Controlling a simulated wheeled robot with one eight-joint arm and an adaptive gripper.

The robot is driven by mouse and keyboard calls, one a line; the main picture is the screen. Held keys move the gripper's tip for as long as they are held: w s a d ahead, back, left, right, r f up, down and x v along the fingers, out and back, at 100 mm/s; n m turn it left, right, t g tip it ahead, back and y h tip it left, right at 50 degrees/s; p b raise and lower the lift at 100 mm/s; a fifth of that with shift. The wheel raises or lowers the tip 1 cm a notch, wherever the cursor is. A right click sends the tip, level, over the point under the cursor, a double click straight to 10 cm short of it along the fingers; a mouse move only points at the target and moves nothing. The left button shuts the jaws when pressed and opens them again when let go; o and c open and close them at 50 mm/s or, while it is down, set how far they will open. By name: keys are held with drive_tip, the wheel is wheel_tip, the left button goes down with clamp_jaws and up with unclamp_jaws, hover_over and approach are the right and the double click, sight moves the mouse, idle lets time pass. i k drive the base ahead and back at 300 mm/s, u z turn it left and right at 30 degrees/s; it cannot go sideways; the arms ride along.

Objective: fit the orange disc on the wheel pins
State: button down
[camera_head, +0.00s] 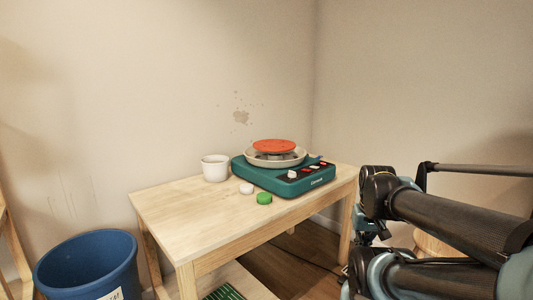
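The orange disc (274,146) is at the top of the pottery wheel, a teal machine (283,182) with a pale round splash pan (249,158). The disc looks roughly level and sits above the pan's rim, with a dark wheel head (272,156) partly showing beneath it. The pins are hidden, and I cannot tell whether the disc is seated on them. My arm is folded at the right of the picture, well apart from the wheel. I cannot make out my gripper's fingers there, and nothing is touching the disc.
The wheel stands on a light wooden table (183,215). A white cup (215,168), a white round piece (246,188) and a green round piece (264,198) are beside it. The table's left part is clear. A blue bucket (88,268) stands on the left; walls close off the back.

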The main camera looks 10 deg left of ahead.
sight(269, 145)
drive_tip(key=i, duration=1)
